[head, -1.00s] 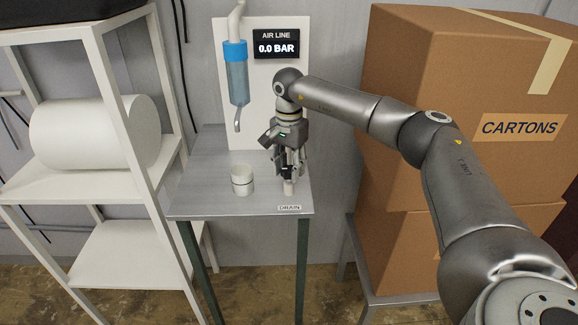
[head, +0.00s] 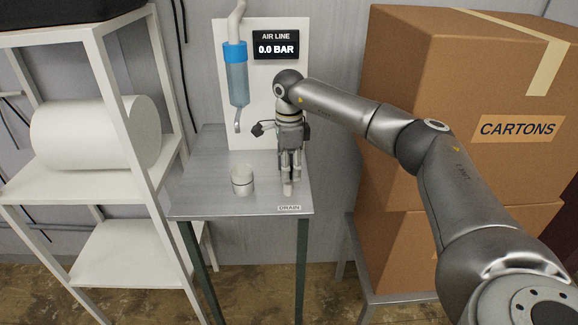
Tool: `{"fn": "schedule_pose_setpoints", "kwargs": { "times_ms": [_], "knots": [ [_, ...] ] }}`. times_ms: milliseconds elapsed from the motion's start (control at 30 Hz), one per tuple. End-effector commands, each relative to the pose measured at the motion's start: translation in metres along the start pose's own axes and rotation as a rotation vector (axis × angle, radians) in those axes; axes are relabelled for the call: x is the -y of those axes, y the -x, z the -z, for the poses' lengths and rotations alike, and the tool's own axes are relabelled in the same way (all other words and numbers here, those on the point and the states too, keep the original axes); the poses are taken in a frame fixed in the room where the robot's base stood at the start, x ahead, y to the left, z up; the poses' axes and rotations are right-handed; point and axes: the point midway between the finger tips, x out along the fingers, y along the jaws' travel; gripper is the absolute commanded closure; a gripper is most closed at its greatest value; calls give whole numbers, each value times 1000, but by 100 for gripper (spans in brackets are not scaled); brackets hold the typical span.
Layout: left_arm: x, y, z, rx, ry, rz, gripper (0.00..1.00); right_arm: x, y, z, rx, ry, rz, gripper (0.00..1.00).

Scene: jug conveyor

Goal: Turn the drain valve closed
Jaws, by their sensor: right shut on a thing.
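The drain valve (head: 288,188) is a small pale piece standing on the grey table, just behind the "DRAIN" label (head: 289,208). My right gripper (head: 289,176) points straight down over it and is shut on its upper part. The fingers hide most of the valve, so I cannot tell which way it is turned. My left gripper is not in view.
A white cup-like jar (head: 242,181) stands on the grey table (head: 205,200), left of my gripper. Behind is a white panel with a blue-capped filter (head: 236,75) and a display (head: 276,45) reading 0.0 BAR. Cartons (head: 450,100) stand right, a white shelf (head: 85,185) left.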

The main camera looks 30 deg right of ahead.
Motion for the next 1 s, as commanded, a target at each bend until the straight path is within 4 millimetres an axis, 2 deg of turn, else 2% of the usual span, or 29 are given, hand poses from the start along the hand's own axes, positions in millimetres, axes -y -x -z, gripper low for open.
{"fn": "schedule_pose_setpoints", "kwargs": {
  "times_ms": [600, 1000],
  "knots": [
    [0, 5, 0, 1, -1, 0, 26, 0, 1, 0, 0, -543, 2, 86],
    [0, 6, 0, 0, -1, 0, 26, -1, 0, 0, 0, -718, 2, 86]
  ]
}}
